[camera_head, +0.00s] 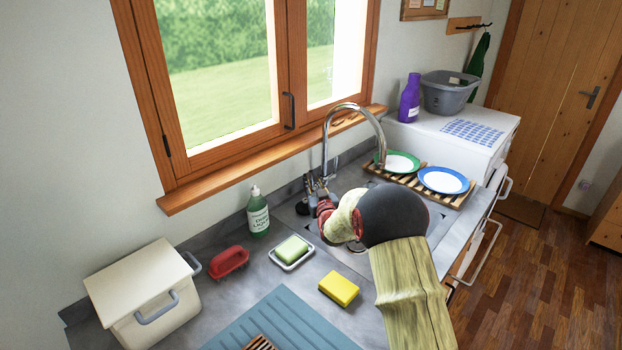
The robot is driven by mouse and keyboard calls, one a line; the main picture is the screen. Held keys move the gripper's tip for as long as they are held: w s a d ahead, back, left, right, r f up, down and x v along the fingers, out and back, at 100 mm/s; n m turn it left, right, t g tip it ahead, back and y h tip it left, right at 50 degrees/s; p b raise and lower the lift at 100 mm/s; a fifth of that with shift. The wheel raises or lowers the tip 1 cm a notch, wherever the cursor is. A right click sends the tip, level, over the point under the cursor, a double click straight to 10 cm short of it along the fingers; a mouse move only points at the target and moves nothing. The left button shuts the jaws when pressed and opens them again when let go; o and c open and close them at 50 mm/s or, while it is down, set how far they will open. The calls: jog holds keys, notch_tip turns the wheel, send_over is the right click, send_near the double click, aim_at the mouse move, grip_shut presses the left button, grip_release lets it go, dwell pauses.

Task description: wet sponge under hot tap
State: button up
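The tap (347,108) is a tall chrome gooseneck behind the sink (433,222), with small fittings (313,192) near its base. I cannot tell whether water runs. A yellow sponge (339,288) with a dark underside lies on the grey counter in front of the sink. A green and pale block (292,249), sponge or soap, lies in a white dish to its left. My gripper (325,213), with red parts, is over the sink's left side, close to the tap's fittings and apart from the yellow sponge. My arm hides much of the sink, and the fingertips are unclear.
A green soap bottle (258,212), a red brush-like object (228,262) and a cream bin (145,297) stand left. A blue ribbed mat (282,318) lies in front. Plates (443,180) sit on a wooden rack (412,181) right of the tap. The window sill (270,158) runs behind.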

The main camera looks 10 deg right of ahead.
aim_at(311, 176)
jog(key=shift+w+b, duration=0.35)
jog(key=shift+w, duration=1.6)
jog(key=shift+c, duration=0.2)
grip_shut()
